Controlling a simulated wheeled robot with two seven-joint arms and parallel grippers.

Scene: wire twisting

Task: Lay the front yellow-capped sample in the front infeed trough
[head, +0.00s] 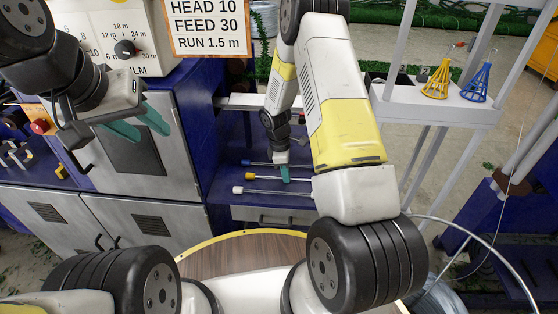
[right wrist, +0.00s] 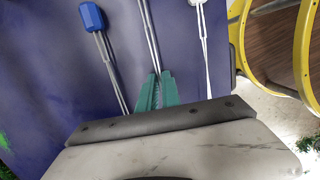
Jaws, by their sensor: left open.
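The yellow-capped sample (head: 250,176) is a thin rod on the blue shelf, between a blue-capped rod and a white-capped rod. My right gripper (head: 284,178) is at this middle rod, pointing down. In the right wrist view its green fingers (right wrist: 157,88) are close together on the middle rod (right wrist: 149,35), whose cap is out of the picture. I cannot tell whether the rod is lifted off the shelf. My left gripper (head: 140,127) is open and empty, in front of the grey cabinet. I cannot make out the front infeed trough.
The blue-capped rod (right wrist: 90,17) and white-capped rod (right wrist: 205,45) lie close on either side of the middle rod. A white stand (head: 455,105) at the right holds a yellow cone frame (head: 437,82) and a blue one (head: 476,85). A yellow-rimmed round table (head: 225,258) is below.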

